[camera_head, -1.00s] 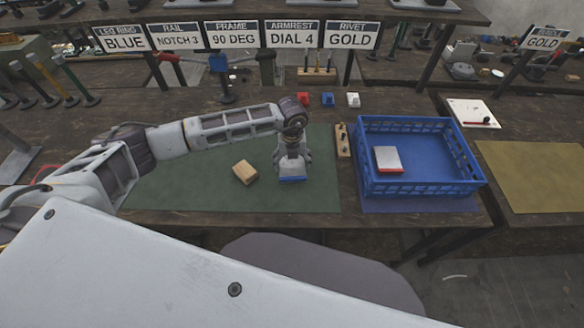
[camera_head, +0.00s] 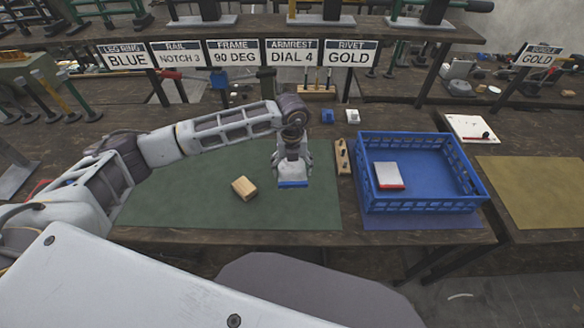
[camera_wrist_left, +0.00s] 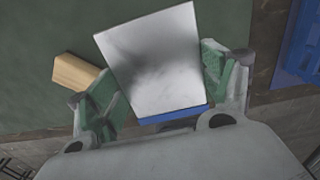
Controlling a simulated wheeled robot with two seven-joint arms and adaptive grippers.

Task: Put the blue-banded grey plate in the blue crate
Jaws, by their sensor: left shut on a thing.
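The blue-banded grey plate (camera_head: 293,182) is in my left gripper (camera_head: 293,163), above the green mat, its blue band facing the front. In the left wrist view the plate (camera_wrist_left: 152,58) lies between the two green-padded fingers of the left gripper (camera_wrist_left: 166,88), with the blue band at its near edge. The gripper is shut on it. The blue crate (camera_head: 478,196) stands to the right of the gripper. A grey plate with a red band (camera_head: 389,174) lies inside the crate at its left side. My right gripper is not in view.
A wooden block (camera_head: 244,188) lies on the green mat (camera_head: 190,205), left of the held plate. A wooden strip with knobs (camera_head: 342,157) stands between mat and crate. Small blue (camera_head: 327,117) and white (camera_head: 351,116) pieces sit behind. The crate's right half is clear.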

